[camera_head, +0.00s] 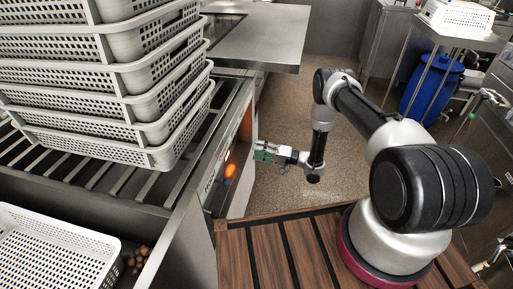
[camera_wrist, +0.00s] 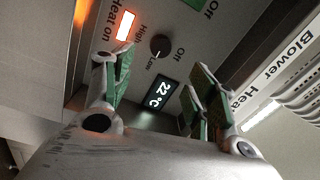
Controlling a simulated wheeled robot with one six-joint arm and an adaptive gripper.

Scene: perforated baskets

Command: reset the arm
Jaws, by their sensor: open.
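My gripper (camera_head: 265,152) is at the end of my bent arm, in front of the control panel on the side of the metal counter in the head view. In the wrist view, my gripper (camera_wrist: 155,105) has its two green-padded fingers spread apart with nothing between them. Past the fingers is the control panel (camera_wrist: 180,62), with a dark round knob (camera_wrist: 160,46), a lit orange light (camera_wrist: 125,25) and a display reading 22 °C (camera_wrist: 158,95). I cannot tell the exact gap between the fingertips and the panel.
A stack of white perforated baskets (camera_head: 100,75) stands on the slatted rack at left. Another white basket (camera_head: 55,255) sits lower left, beside small brown round items (camera_head: 137,258). A metal table (camera_head: 255,35) is behind. A blue barrel (camera_head: 430,90) stands back right. Floor beyond my arm is clear.

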